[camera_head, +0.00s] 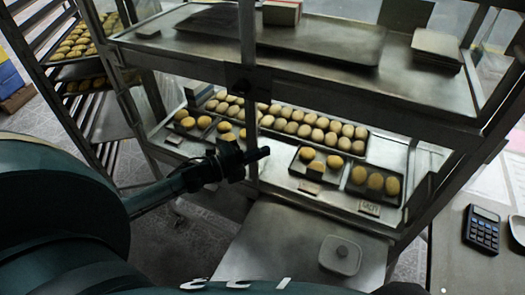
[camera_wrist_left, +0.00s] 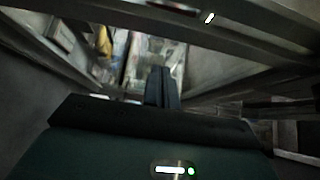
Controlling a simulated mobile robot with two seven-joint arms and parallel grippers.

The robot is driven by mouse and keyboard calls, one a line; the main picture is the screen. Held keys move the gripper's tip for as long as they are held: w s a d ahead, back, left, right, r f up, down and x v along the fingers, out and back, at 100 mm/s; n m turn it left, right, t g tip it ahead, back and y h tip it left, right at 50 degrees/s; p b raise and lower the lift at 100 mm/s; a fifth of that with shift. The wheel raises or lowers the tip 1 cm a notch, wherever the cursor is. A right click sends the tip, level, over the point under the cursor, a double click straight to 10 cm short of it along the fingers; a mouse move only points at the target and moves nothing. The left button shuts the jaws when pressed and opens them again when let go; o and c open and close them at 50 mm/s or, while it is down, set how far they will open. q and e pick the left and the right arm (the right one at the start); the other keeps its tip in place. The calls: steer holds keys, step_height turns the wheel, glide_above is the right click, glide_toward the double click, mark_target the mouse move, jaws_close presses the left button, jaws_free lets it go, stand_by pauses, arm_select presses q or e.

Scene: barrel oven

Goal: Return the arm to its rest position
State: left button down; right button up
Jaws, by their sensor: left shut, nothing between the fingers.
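My left arm comes in from the left in the head view, and its gripper (camera_head: 262,154) is in front of the metal rack's upright post. The gripper is shut and empty. In the left wrist view the closed dark fingers (camera_wrist_left: 162,88) point away from the camera, with a blurred grey structure around them. My right gripper is not clearly seen in either view.
A metal rack (camera_head: 400,103) holds trays of round buns (camera_head: 320,128). A lower metal surface (camera_head: 270,240) bears a lidded container (camera_head: 340,254). A calculator (camera_head: 483,229) lies on the table at right. A bun trolley (camera_head: 75,72) stands at back left.

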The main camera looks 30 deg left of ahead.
arm_select(q)
steer(key=v, duration=0.7)
steer(key=s+d+f+n+g+y+p, duration=0.2)
steer(key=s+d+n, duration=0.5)
steer(key=n, duration=0.4)
steer(key=s+d+f+n+g+y+p, duration=0.1)
steer(key=s+d+f+n+g+y, duration=0.1)
steer(key=s+d+n+y, duration=0.3)
steer(key=s+d+f+n, duration=0.1)
steer(key=s+d+n, duration=0.2)
steer(key=n, duration=0.3)
steer(key=shift+d+f+p, duration=0.35)
steer(key=shift+d+f, duration=0.05)
steer(key=shift+d, duration=0.45)
arm_select(e)
steer(key=shift+d+r+h, duration=0.4)
steer(key=shift+d, duration=0.05)
steer(key=shift+s, duration=0.1)
